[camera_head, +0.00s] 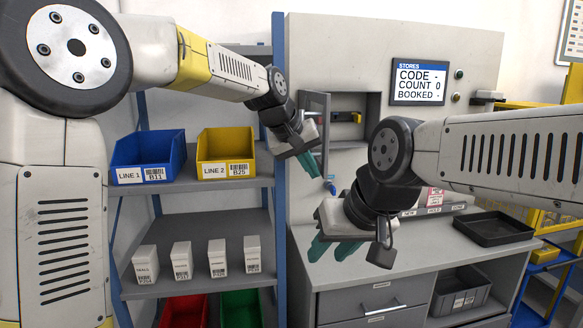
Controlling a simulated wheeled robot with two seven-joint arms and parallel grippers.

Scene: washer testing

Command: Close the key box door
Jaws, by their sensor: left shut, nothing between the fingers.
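The grey key box (372,118) is set in the upright panel, and its inside shows a yellow and dark item (346,117). Its door (325,108) stands open, swung out on the left side of the box. My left gripper (311,167) is shut and empty, with its teal fingers pointing down just below and left of the door. I cannot tell whether it touches the door. My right gripper (331,250) is lower, over the counter, with its teal fingers apart and nothing seen between them.
A shelf on the left holds a blue bin (148,160), a yellow bin (226,152) and several white boxes (217,258). A black tray (494,228) lies on the counter (400,262) at right. A display (419,82) is beside the key box.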

